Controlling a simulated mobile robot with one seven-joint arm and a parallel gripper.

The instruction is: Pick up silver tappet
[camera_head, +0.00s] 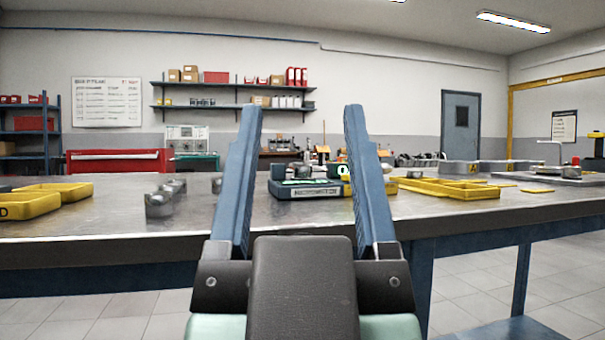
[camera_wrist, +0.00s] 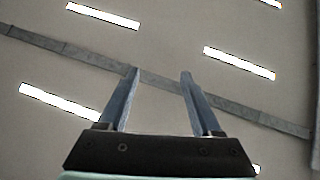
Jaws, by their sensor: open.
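My gripper (camera_head: 299,110) is open and empty, its two long blue fingers pointing up in front of the workbench in the head view. In the wrist view my gripper (camera_wrist: 159,72) is open with only the ceiling behind it.
Yellow trays stand on the bench at left (camera_head: 30,206) and right (camera_head: 462,190). The bench's front edge runs across ahead of me. Bare bench top lies around the grey parts.

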